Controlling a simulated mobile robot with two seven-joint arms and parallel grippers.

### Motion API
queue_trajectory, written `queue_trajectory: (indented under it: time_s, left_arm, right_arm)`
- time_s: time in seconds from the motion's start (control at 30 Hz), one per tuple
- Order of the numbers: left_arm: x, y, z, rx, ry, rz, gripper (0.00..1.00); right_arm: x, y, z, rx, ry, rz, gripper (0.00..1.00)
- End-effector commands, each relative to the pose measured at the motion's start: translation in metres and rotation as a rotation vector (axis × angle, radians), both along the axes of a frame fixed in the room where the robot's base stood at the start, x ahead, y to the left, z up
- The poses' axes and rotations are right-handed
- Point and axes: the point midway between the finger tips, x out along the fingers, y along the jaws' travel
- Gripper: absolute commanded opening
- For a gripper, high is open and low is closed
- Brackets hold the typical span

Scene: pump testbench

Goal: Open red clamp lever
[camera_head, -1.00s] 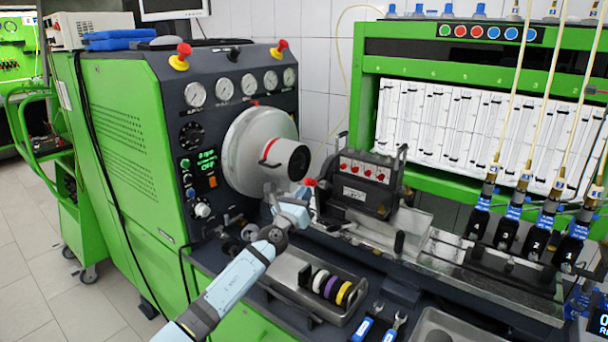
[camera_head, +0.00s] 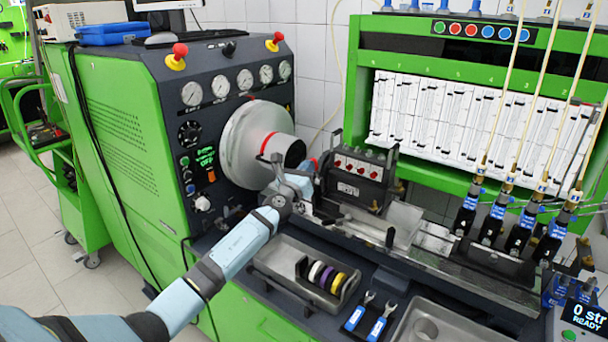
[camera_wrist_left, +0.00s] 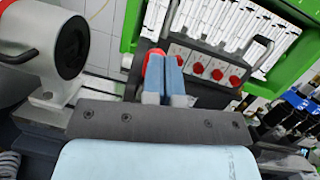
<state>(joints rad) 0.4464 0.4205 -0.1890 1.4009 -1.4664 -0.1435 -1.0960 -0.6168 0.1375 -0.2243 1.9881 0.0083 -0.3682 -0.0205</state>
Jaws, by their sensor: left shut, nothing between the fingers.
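A red rounded piece, which looks like the end of the red clamp lever (camera_head: 315,163), shows just beyond my left gripper (camera_head: 306,170) in the head view. It stands beside the dark pump block (camera_head: 352,181). In the left wrist view the red piece (camera_wrist_left: 148,66) shows at the left edge of my left gripper's fingers (camera_wrist_left: 166,62), which partly cover it. The fingers are together and hold nothing. They overlap the red piece in the picture; I cannot tell whether they touch it. The rest of the lever is hidden. My right gripper is not in view.
The grey drum (camera_head: 242,150) with a red band and dark handle is left of the gripper. A tray with coloured rings (camera_head: 327,279) and two wrenches (camera_head: 372,317) lie in front. Metal rails (camera_head: 440,262) run to the right.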

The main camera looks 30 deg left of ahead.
Motion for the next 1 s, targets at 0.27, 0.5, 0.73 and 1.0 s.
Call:
queue_trajectory:
  time_s: [0.27,0.5,0.73,1.0]
  left_arm:
    - [0.016,-0.001,0.012,-0.001,-0.002,0.001,0.00]
    - [0.023,-0.002,0.017,0.001,-0.002,0.001,0.00]
    - [0.025,-0.001,0.019,0.000,-0.003,0.001,0.00]
    - [0.025,-0.001,0.021,0.000,-0.006,0.002,0.00]
  right_arm:
    - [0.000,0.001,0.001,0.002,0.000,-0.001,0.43]
    - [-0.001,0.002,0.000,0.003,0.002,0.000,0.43]
    - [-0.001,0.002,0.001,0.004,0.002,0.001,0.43]
    - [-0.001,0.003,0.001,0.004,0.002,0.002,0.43]
